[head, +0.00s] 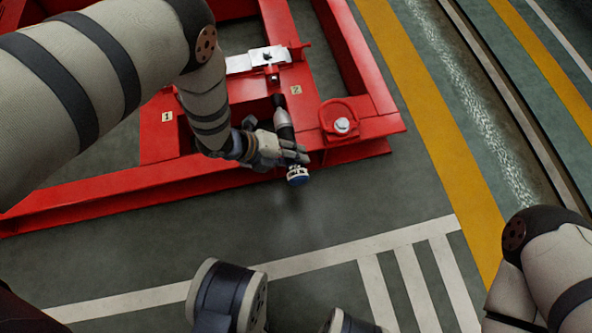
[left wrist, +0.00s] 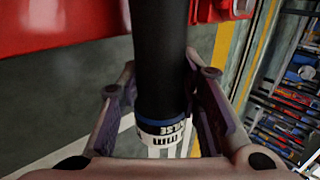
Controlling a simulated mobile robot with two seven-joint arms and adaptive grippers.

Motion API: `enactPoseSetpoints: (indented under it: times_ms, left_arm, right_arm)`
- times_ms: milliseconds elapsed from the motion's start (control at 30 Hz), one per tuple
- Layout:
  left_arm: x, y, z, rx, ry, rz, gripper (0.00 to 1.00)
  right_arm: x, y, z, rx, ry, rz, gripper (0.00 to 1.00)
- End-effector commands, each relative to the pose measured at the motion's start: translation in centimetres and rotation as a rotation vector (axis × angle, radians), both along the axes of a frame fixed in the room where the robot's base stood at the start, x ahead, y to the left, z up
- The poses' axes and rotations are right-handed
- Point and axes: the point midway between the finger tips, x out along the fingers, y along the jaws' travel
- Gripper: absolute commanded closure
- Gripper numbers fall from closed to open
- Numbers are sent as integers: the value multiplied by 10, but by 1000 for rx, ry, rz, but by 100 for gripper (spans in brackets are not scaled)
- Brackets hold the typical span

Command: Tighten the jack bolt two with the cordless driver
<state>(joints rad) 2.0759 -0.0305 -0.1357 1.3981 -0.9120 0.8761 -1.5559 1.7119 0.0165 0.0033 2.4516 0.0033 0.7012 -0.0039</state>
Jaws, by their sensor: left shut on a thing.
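The cordless driver (head: 284,122) is a slim tool with a dark grey body, a black nose and a blue-and-white end. My left gripper (head: 291,155) is shut around its body; the left wrist view also shows the dark driver (left wrist: 161,60) between the two fingers. The nose points at jack bolt two (head: 272,74), a small bolt in a red block by the yellow label "2" (head: 296,90). The nose lies close to the bolt, in line with it; I cannot tell whether they touch. My right gripper is out of view.
The red steel base frame (head: 190,181) spans the upper left. A silver plate (head: 245,63) lies beyond the bolt. A lifting lug with a silver bolt (head: 342,125) stands right of the driver. A tool rack (left wrist: 285,90) shows in the left wrist view.

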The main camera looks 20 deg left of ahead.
Motion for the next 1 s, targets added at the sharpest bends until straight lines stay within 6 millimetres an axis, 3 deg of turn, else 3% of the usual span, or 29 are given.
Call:
enactPoseSetpoints:
  times_ms: [100, 433, 800, 1000]
  left_arm:
    - [8, 2, -1, 7, -9, -8, 100]
    - [8, 2, 1, 7, -10, -11, 100]
    - [39, 23, -3, 7, -10, -9, 100]
    - [46, 28, -1, 7, -9, -10, 100]
  right_arm:
    - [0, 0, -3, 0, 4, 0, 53]
    - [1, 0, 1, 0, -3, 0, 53]
    - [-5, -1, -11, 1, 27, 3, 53]
    - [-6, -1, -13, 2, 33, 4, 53]
